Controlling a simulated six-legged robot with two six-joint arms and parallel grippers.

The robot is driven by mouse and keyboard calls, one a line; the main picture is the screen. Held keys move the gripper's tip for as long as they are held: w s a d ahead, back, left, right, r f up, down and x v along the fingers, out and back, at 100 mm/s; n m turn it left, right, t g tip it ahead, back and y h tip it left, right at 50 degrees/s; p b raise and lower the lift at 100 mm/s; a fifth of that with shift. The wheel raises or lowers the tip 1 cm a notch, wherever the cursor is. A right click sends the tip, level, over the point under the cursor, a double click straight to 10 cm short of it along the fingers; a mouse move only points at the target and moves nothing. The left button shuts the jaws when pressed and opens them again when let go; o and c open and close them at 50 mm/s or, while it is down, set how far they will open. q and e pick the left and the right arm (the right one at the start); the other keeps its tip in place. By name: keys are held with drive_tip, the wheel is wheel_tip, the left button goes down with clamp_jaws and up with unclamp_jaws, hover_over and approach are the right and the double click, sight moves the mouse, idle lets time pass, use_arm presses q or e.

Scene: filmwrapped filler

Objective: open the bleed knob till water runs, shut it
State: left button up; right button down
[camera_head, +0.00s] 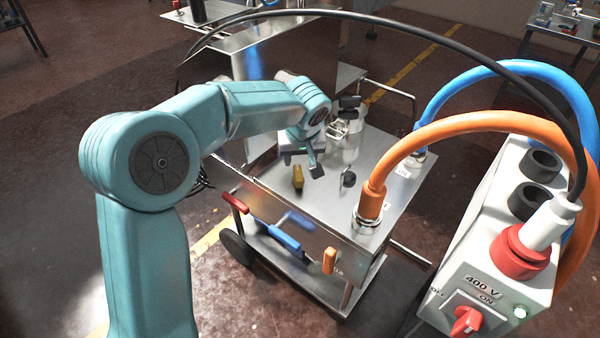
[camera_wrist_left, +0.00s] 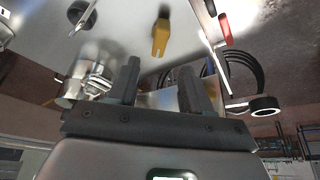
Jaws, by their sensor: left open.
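A small yellow knob or handle (camera_head: 298,177) stands on the steel cart top (camera_head: 375,160), and it also shows in the left wrist view (camera_wrist_left: 160,36). A black knob (camera_head: 348,178) sits to its right. I cannot tell which of them is the bleed knob. My left gripper (camera_head: 302,164) is just above and behind the yellow handle, fingers apart and empty; in the left wrist view its fingers (camera_wrist_left: 159,86) do not reach the handle. No running water shows. My right gripper is out of view.
A steel canister (camera_head: 345,145) with a clamp stands behind the black knob. Orange (camera_head: 450,128) and blue (camera_head: 510,68) hoses arch on the right beside a 400 V box (camera_head: 485,285). Red (camera_head: 236,202), blue (camera_head: 285,238) and orange (camera_head: 329,261) levers stick out at the cart's front.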

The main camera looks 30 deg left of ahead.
sight(298, 173)
use_arm(q)
drive_tip(key=b+x, duration=0.1)
drive_tip(key=x, duration=0.8)
drive_tip(key=shift+w+a+f, duration=0.1)
drive_tip(key=shift+a+f, duration=0.05)
drive_tip(key=shift+f, duration=0.25)
clamp_jaws()
